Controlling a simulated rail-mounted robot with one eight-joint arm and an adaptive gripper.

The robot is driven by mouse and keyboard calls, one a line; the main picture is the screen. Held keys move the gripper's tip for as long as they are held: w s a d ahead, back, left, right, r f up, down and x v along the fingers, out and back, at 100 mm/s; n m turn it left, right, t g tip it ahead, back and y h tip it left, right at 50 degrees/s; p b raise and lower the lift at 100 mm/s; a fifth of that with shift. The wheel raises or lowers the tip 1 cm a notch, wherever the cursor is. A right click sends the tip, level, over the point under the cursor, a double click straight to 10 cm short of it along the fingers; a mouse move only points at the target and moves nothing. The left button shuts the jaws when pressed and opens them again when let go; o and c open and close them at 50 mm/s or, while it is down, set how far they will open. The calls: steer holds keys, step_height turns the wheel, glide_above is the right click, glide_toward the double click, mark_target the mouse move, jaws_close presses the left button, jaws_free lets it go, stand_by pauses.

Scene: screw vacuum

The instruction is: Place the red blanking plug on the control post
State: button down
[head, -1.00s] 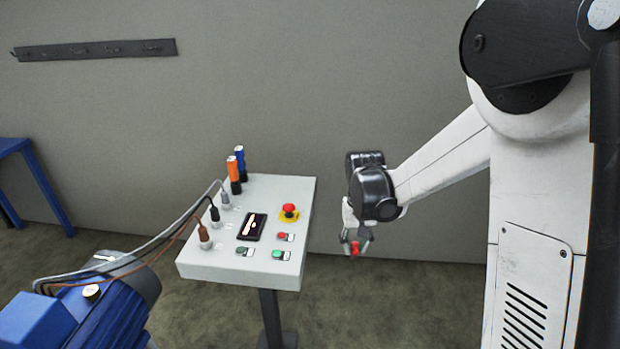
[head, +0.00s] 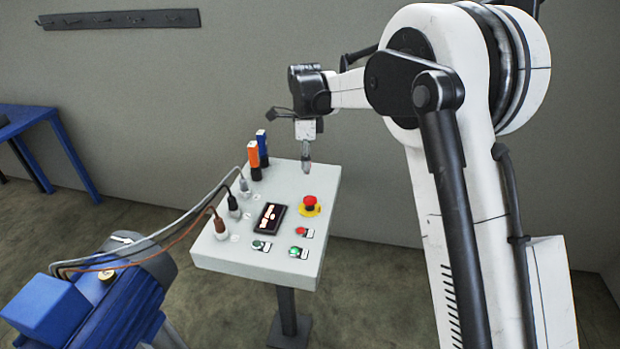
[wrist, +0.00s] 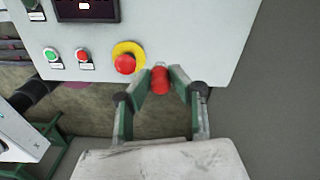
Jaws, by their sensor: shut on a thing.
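The red blanking plug (wrist: 160,80) is held between the fingertips of my gripper (wrist: 161,83) in the wrist view. In the head view my gripper (head: 306,158) points down above the far right part of the control post (head: 240,258); the plug cannot be made out there. The post has a pale sloped top, which also shows in the wrist view (wrist: 200,30). On it are a red emergency button on a yellow ring (head: 310,205), a dark display (head: 269,218), and red and green buttons.
An orange handle (head: 253,155) and a blue handle (head: 262,141) stand at the panel's far left edge. Cable plugs (head: 221,228) line its left side, with cables running to a blue machine (head: 100,310). A blue table (head: 40,118) stands at the far left.

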steer(key=w+a+r+m, duration=0.1)
steer(key=a+r+m, duration=0.3)
steer(key=a, duration=0.5)
steer(key=m+p, duration=0.1)
steer(key=p, duration=0.1)
glide_above(309, 178)
step_height(309, 178, down, 8)
steer(key=shift+d+r, duration=0.1)
steer(key=shift+f, duration=2.05)
steer(key=shift+f, duration=0.2)
steer(key=c, duration=1.6)
jaws_free()
steer(key=shift+o, duration=0.3)
steer(key=shift+r, duration=0.15)
